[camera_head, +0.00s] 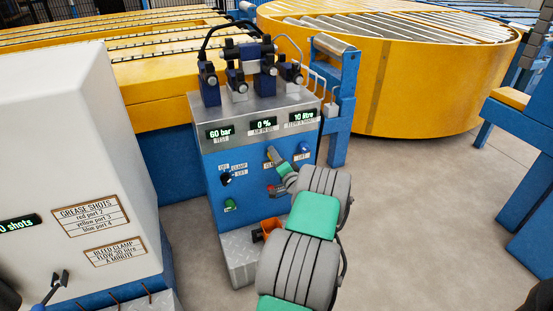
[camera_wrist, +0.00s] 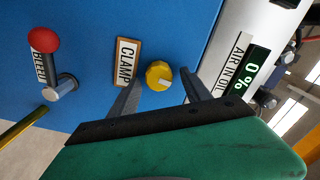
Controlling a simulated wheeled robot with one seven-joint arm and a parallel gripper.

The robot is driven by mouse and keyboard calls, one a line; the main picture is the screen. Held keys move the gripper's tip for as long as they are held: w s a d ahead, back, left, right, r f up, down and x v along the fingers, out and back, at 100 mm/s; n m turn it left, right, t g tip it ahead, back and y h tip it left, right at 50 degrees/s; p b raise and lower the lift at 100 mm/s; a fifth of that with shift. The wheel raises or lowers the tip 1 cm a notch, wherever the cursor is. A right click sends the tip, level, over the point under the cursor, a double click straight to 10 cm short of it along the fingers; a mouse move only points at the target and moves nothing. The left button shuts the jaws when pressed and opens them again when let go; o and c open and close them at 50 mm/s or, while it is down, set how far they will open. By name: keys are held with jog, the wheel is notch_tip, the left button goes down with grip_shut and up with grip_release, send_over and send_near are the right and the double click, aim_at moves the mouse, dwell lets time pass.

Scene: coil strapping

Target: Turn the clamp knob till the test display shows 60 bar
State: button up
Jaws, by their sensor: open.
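The yellow clamp knob (camera_wrist: 159,75) sits on the blue panel, beside the CLAMP label (camera_wrist: 127,62). A pale pointer mark shows on its face. My gripper (camera_wrist: 161,80) is open, with one finger on each side of the knob. Gaps show beside the knob, and I cannot tell whether either finger touches it. In the head view my gripper (camera_head: 272,156) is at the panel front and the arm hides the knob. The test display (camera_head: 219,132) at the console's upper left reads 60 bar.
The air-in-oil display (camera_head: 263,124) reads 0 %, and the flow display (camera_head: 303,117) reads 10 litre. A red-knobbed bleed lever (camera_wrist: 44,40) is on the panel left of the clamp knob in the wrist view. A white cabinet (camera_head: 70,150) stands left of the console.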

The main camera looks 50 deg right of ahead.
jog(key=p+v, duration=0.1)
jog(key=v, duration=0.6)
jog(key=shift+s+a, duration=0.2)
jog(key=shift+s, duration=0.15)
jog(key=shift+p, duration=0.3)
